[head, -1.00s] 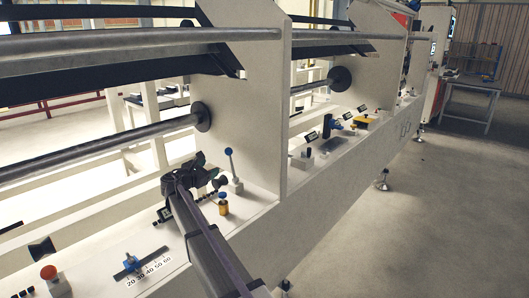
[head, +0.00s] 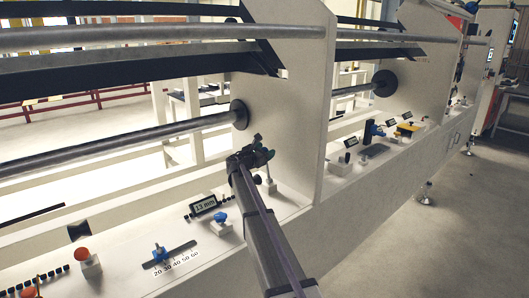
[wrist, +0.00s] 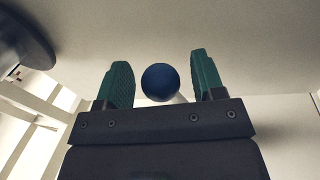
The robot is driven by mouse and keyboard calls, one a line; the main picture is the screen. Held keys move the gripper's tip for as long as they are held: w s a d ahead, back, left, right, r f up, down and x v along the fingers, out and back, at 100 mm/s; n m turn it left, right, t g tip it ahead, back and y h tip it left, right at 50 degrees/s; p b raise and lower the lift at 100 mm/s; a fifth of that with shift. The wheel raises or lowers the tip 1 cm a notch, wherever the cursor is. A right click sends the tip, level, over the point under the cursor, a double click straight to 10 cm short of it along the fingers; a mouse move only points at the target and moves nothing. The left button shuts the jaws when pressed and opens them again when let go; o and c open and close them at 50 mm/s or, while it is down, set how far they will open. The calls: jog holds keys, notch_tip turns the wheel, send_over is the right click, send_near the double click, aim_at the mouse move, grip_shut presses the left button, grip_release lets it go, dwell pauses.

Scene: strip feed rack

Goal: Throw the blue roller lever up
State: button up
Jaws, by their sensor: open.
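The blue roller lever shows in the wrist view as a dark blue ball knob (wrist: 160,82) between my two green fingers. My gripper (wrist: 163,85) is open, with a finger on each side of the ball and a gap visible on both sides. In the head view my gripper (head: 255,153) is over the panel ledge, at the lever. The lever's ball (head: 257,179) and base there are partly hidden by my gripper and arm. The lever's exact tilt cannot be told.
A white upright plate (head: 300,110) stands close behind and right of the lever. A display (head: 203,206), a blue-topped knob (head: 221,217), a blue slider (head: 159,252) on a scale and a red button (head: 82,254) lie to the left. A roller (head: 130,143) runs behind.

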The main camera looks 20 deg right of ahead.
grip_shut()
dwell(0.6)
